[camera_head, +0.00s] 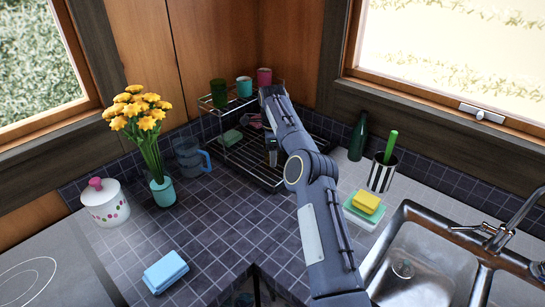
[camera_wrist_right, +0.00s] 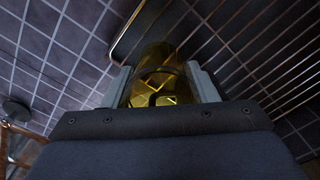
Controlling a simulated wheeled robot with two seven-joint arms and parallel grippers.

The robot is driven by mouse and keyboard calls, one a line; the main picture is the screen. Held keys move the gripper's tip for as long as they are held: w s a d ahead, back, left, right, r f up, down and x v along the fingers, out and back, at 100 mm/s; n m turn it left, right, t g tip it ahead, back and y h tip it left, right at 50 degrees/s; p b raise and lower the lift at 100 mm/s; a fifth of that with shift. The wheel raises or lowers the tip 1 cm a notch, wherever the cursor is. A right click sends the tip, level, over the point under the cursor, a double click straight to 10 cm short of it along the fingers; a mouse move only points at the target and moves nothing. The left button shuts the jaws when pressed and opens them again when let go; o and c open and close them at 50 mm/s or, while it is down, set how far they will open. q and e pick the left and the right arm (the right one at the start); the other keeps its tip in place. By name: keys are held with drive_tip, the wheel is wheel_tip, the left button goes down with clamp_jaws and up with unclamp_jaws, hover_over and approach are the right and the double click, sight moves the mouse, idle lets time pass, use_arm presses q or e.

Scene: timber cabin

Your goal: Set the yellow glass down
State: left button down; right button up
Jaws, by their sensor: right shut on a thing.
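The yellow glass (camera_wrist_right: 160,72) is see-through with a faceted pattern. In the right wrist view it sits between the two fingers of my right gripper (camera_wrist_right: 161,88), which is shut on it. The wire dish rack (camera_wrist_right: 235,65) lies just beyond and to the right of the glass there. I cannot tell whether the glass touches the rack. In the head view my right arm reaches to the dish rack (camera_head: 318,137) at the back corner, and my right gripper (camera_head: 271,152) is over the rack's lower level. The arm hides the glass there. My left gripper is not in view.
A green cup (camera_head: 219,94), teal cup (camera_head: 244,86) and pink cup (camera_head: 264,77) stand on the rack's upper shelf. A blue pitcher (camera_head: 187,158) and flower vase (camera_head: 163,191) stand left of it. A dark bottle (camera_head: 358,136) stands right.

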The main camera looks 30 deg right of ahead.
drive_tip(key=shift+w+f, duration=0.1)
drive_tip(key=shift+f, duration=1.5)
drive_tip(key=shift+f, duration=0.2)
drive_tip(key=o, duration=1.2)
drive_tip(key=shift+c, duration=0.2)
drive_tip(key=shift+r, duration=0.1)
